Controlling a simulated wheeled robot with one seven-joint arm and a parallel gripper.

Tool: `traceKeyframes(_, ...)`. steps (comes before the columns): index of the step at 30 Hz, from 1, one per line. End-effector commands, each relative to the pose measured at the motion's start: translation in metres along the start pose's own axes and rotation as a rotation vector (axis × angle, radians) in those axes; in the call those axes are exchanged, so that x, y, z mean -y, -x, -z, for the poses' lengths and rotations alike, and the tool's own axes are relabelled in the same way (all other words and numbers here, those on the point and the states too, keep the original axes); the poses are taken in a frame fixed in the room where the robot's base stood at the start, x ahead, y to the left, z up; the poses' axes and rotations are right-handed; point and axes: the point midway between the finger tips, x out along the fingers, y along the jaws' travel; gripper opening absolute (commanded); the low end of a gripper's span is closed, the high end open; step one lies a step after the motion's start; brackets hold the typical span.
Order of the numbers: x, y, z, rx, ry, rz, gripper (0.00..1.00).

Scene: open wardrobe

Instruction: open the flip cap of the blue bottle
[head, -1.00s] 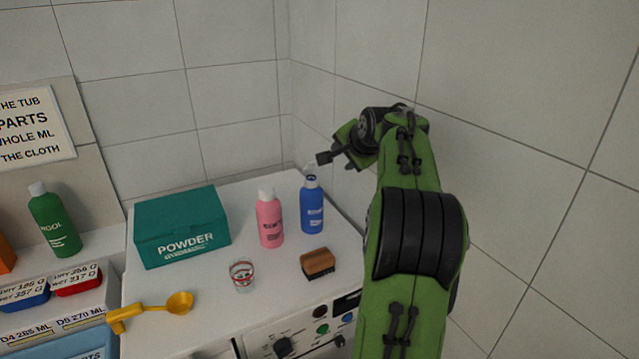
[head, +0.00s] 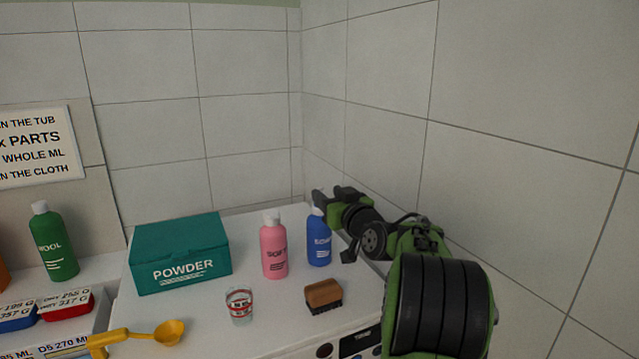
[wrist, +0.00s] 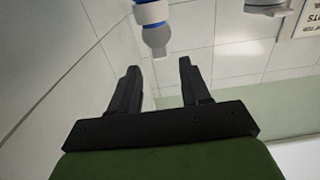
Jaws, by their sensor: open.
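The blue bottle (head: 319,242) stands upright on the white machine top, right of the pink bottle. My gripper (head: 326,196) is beside and slightly above its white cap, partly covering it in the head view. In the wrist view the bottle (wrist: 186,3) appears upside down at the top edge. Its white cap collar (wrist: 152,12) shows, with a rounded grey-blue lid (wrist: 155,38) standing out from it, looking raised. My gripper (wrist: 160,66) is open and empty, its fingertips short of the lid with a visible gap.
The pink bottle (head: 273,250) stands close to the left. A wooden brush (head: 323,294), a glass cup (head: 239,305) and a yellow scoop (head: 150,333) lie in front. The teal powder box (head: 180,255) is further left. Tiled walls (head: 400,150) close in behind and right.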

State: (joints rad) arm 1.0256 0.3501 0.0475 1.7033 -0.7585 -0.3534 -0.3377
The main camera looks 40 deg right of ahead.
Motion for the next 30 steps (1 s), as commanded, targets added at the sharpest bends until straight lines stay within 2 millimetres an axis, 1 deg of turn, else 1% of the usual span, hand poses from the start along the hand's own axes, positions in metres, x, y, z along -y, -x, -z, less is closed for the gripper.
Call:
traceKeyframes(1,0.002,-0.013,0.002,0.000,-0.001,0.005,0.47)
traceKeyframes(3,0.001,-0.029,0.002,0.001,-0.001,0.004,0.47)
traceKeyframes(7,0.001,-0.049,0.001,0.001,-0.001,0.003,0.47)
traceKeyframes(11,0.000,-0.057,0.000,0.001,0.000,0.001,0.47)
traceKeyframes(17,0.000,-0.057,-0.001,0.002,-0.001,0.000,0.47)
traceKeyframes(18,0.000,-0.057,-0.001,0.001,-0.001,0.000,0.44)
traceKeyframes(20,0.000,-0.057,0.000,0.001,-0.001,0.000,0.35)
traceKeyframes(24,0.000,-0.057,0.000,0.001,-0.001,0.000,0.13)
traceKeyframes(27,0.000,-0.057,-0.001,0.002,-0.001,0.000,0.00)
traceKeyframes(30,0.000,-0.057,-0.001,0.002,-0.001,0.000,0.00)
